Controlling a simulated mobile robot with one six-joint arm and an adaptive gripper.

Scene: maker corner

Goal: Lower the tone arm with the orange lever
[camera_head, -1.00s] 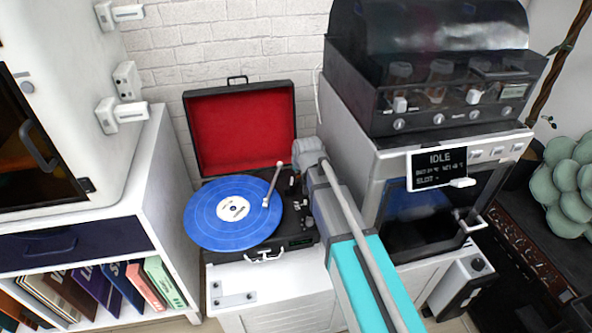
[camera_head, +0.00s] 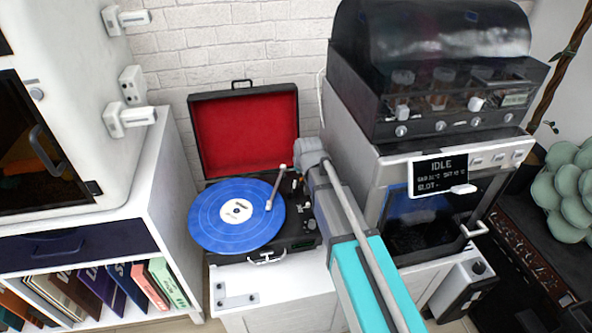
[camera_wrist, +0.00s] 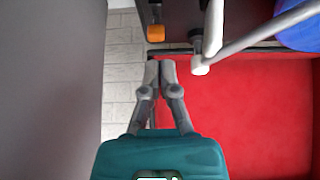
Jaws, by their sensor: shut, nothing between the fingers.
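The record player (camera_head: 268,256) stands open with a blue record (camera_head: 205,222) on its platter. The pale tone arm (camera_head: 276,187) reaches over the record's right part; I cannot tell whether its tip touches. In the wrist view the tone arm (camera_wrist: 250,42) runs from its pivot towards the blue record (camera_wrist: 297,36). The orange lever (camera_wrist: 156,33) shows at the top, left of the pivot. My gripper (camera_wrist: 160,63) is shut and empty, its tips just short of the lever in the picture, apart from it. In the head view my wrist hides the fingers and lever.
The red-lined lid (camera_head: 245,135) stands upright behind the player; its red lining (camera_wrist: 255,120) fills the wrist view's right. A grey oven-like machine (camera_head: 362,150) with an IDLE display (camera_head: 438,170) stands close on the right. A white shelf (camera_head: 160,190) stands left.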

